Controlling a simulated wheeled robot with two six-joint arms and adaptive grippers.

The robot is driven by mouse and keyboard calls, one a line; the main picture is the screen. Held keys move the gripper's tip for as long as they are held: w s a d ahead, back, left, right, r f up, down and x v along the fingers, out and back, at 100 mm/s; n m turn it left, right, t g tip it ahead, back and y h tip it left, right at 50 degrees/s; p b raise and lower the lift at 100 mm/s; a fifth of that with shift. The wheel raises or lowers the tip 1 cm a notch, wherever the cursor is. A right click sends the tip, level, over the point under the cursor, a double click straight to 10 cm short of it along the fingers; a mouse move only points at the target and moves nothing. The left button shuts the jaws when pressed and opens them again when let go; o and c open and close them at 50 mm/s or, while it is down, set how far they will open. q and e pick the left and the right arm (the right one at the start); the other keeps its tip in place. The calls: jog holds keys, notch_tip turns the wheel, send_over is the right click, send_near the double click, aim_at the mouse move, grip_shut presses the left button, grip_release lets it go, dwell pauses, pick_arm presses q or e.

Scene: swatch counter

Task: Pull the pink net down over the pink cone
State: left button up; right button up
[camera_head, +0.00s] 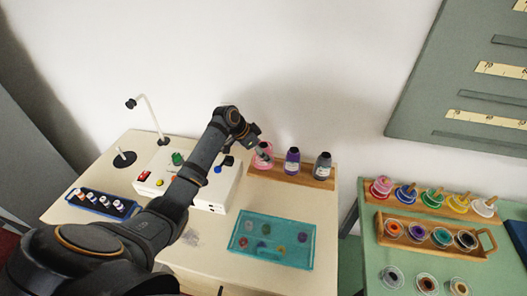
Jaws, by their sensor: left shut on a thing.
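The pink cone (263,162) stands at the left end of a wooden rack (298,176) against the wall. My left arm reaches over the white machine, and my left gripper (260,150) is at the upper part of this cone, shut on what seems to be the pink net. The fingers partly cover the cone top, and the net is too small to tell apart from the cone. My right gripper is not in view.
A purple cone (292,162) and a grey cone (322,166) stand right of the pink one on the rack. A white machine (205,197) with coloured knobs is to the left. A teal tray (245,253) lies in front. A green table (352,240) with spools is at right.

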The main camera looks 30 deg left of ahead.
pick_arm(q)
jog(key=o, duration=0.8)
jog(key=shift+o, duration=0.2)
jog(key=v, duration=1.2)
jog(key=shift+d, duration=0.1)
